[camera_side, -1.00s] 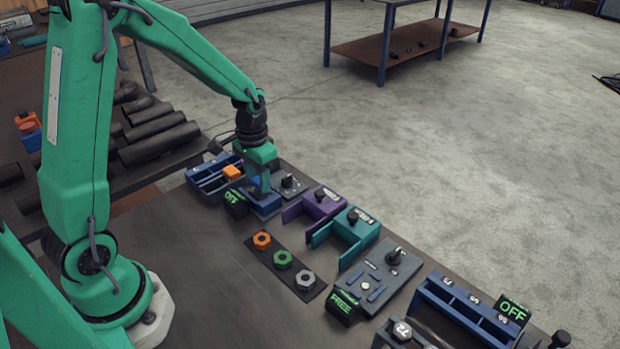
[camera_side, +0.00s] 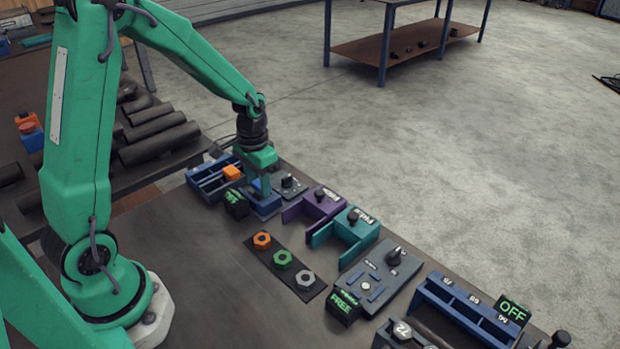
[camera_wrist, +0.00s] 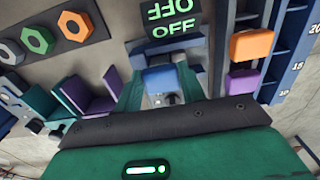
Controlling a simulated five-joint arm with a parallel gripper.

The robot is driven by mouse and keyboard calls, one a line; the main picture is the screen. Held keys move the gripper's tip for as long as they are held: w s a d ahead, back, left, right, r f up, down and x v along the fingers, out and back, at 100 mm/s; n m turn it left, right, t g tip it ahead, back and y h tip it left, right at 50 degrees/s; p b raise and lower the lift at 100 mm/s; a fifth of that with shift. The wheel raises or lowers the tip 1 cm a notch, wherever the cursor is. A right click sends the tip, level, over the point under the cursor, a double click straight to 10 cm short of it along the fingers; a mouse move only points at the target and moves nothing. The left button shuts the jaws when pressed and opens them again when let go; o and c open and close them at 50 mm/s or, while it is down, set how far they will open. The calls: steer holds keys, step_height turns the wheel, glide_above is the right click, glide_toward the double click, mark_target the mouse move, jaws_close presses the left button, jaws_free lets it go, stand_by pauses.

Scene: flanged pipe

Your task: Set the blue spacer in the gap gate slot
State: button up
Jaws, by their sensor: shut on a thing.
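My gripper (camera_side: 264,186) points down at the blue gate fixture (camera_side: 265,207) beside a black OFF sign (camera_side: 237,204). In the wrist view its green fingers (camera_wrist: 160,74) are shut on the blue spacer (camera_wrist: 160,84), one on each side. The spacer is level with the dark blue fixture, whose bar (camera_wrist: 136,46) shows beyond it. In the side view the fingers mostly cover the spacer. I cannot tell whether it touches the slot floor.
A blue rack (camera_side: 207,184) with an orange block (camera_side: 231,173) stands left of the gate. A knob panel (camera_side: 289,186), a purple bracket (camera_side: 318,208) and a teal bracket (camera_side: 349,235) stand to the right. Several nuts sit on a dark strip (camera_side: 265,255) in front.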

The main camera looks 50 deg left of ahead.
mark_target(258, 185)
steer(key=shift+f, duration=0.45)
stand_by(0.3)
steer(key=o, duration=1.6)
steer(key=shift+r, duration=0.2)
steer(key=shift+r, duration=3.3)
steer(key=shift+r, duration=0.1)
